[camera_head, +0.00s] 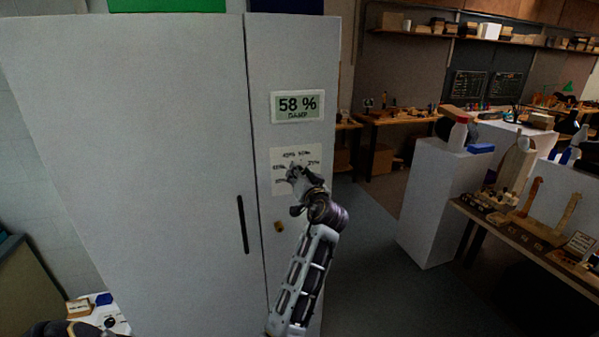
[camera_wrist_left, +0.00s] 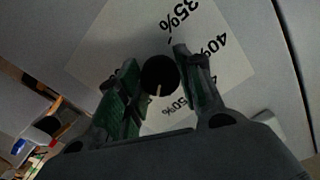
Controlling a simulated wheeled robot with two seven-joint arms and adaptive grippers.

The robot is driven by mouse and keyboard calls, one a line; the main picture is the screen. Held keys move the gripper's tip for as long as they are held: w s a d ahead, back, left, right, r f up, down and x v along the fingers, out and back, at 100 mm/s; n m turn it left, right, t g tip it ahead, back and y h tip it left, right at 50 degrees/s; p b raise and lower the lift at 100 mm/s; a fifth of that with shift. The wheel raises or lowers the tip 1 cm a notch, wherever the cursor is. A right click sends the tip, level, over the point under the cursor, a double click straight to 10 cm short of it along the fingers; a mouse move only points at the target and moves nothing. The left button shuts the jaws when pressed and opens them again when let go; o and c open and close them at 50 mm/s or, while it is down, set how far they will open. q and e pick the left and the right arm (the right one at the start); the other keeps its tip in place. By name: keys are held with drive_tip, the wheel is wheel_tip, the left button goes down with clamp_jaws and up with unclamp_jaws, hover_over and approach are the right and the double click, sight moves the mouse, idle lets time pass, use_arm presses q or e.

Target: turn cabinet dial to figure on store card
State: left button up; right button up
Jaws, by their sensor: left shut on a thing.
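The grey cabinet (camera_head: 150,130) stands ahead, doors shut. Its display (camera_head: 298,106) reads 58 % DAMP. Below is a white dial plate (camera_head: 281,158) with percent figures around the dial, which my gripper mostly hides in the head view. In the left wrist view the dial (camera_wrist_left: 160,73) is a dark round knob with a pale pointer line, running down toward the printed 50%; 35% and 40% also show on the plate. My left gripper (camera_head: 296,174) is shut on the dial, one finger on each side, also in the wrist view (camera_wrist_left: 158,88). I cannot tell which card is the store card.
A dark vertical handle (camera_head: 243,225) and a small brown knob (camera_head: 279,227) sit on the cabinet front. To the right are a pale pedestal (camera_head: 432,205) with bottles and a bench with a small card (camera_head: 580,243), unreadable here. Open floor (camera_head: 365,265) lies between.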

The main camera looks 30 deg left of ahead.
use_arm(q)
drive_tip(key=shift+m+p, duration=2.5)
drive_tip(key=shift+m, duration=4.1)
drive_tip(key=o, duration=1)
drive_tip(key=shift+o, duration=0.2)
drive_tip(key=v, duration=1.2)
